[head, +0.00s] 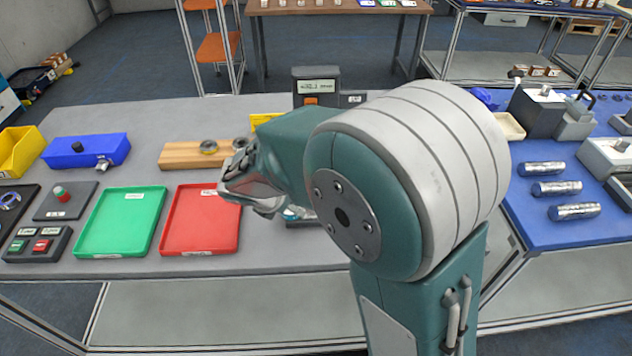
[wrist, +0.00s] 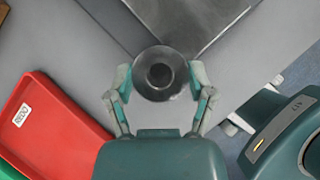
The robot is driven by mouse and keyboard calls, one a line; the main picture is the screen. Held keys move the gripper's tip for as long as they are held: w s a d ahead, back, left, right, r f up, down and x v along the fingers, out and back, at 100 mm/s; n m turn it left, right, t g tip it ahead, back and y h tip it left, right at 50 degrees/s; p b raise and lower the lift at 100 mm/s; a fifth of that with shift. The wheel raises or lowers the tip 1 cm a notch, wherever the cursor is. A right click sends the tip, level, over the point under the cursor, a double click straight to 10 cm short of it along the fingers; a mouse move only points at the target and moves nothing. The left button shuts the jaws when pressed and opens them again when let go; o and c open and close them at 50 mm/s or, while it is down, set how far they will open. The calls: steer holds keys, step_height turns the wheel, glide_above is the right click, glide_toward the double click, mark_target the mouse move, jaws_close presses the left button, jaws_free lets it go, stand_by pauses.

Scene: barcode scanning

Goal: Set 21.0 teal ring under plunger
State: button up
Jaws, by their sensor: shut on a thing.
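In the wrist view my gripper (wrist: 160,82) has its two teal fingers closed on the sides of a round grey metal ring (wrist: 160,73) with a dark centre. No teal shows clearly on the ring itself. A flat dark metal plate (wrist: 190,18) lies just beyond the ring; I cannot tell whether they touch. In the head view a gauge with a digital display (head: 315,86) stands behind my arm. The plunger is not visible, and my arm hides most of the area below the display. The gripper's hold is hidden there too.
A wooden board (head: 178,155) with metal rings lies left of my arm. A red tray (head: 200,225) and a green tray (head: 120,225) sit in front of it. A blue box (head: 86,151) stands farther left. Metal cylinders (head: 556,188) lie on the blue mat at right.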

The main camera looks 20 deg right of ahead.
steer(key=w+d, duration=0.4)
steer(key=d, duration=0.1)
steer(key=w+d, duration=0.2)
steer(key=shift+d+f, duration=0.1)
steer(key=shift+d, duration=0.3)
steer(key=shift+s+a+f, duration=0.1)
steer(key=shift+f, duration=0.1)
steer(key=shift+f, duration=0.2)
steer(key=o, duration=1.3)
steer(key=shift+s+f, duration=0.1)
steer(key=shift+f, duration=0.05)
steer(key=shift+s+f, duration=0.1)
